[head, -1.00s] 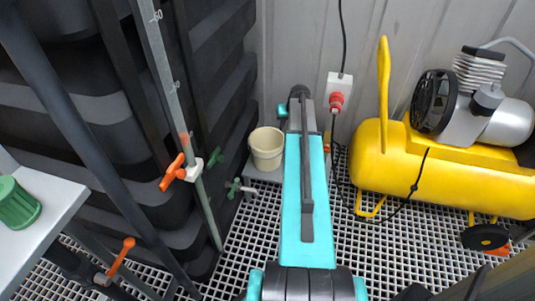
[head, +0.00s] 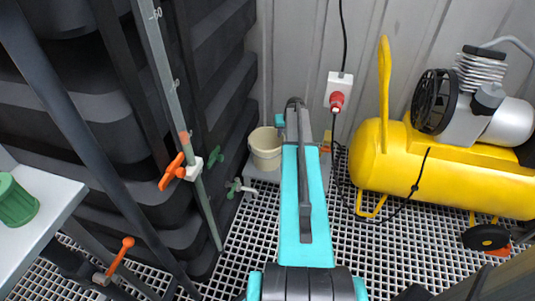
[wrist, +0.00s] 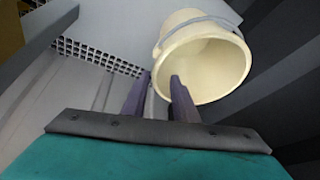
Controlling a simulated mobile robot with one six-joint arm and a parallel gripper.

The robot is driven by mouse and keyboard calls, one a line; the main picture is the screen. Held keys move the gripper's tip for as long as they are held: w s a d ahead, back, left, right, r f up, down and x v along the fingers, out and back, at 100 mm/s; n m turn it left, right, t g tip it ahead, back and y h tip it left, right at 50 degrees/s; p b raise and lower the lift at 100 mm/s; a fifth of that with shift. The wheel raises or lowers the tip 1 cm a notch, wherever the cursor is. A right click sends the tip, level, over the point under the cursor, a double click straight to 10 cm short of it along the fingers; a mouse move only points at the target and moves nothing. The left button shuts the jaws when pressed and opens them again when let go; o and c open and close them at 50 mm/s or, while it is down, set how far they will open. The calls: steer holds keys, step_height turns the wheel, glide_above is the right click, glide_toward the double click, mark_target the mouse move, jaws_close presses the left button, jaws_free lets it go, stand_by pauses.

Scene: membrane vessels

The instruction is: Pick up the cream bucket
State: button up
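The cream bucket (head: 265,151) stands upright at the back, on a grey ledge beside the black tank, just left of my arm. In the wrist view the bucket (wrist: 205,65) fills the upper middle, its open mouth and grey handle showing. My gripper (wrist: 162,80) has two dark fingers with a gap between them. The left fingertip is just outside the bucket's near wall, and the right one overlaps the rim and mouth. I cannot tell whether either touches. In the head view the fingers are hidden by my arm.
Black tank (head: 225,85) walls with green valves and an orange-handled valve (head: 172,170) stand close on the left. A yellow compressor (head: 440,170) stands on the right. The grid floor (head: 375,245) is clear in front of the compressor.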

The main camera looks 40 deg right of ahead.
mark_target(283, 138)
steer(key=shift+x, duration=2.6)
steer(key=shift+s+d, duration=0.1)
jaws_close()
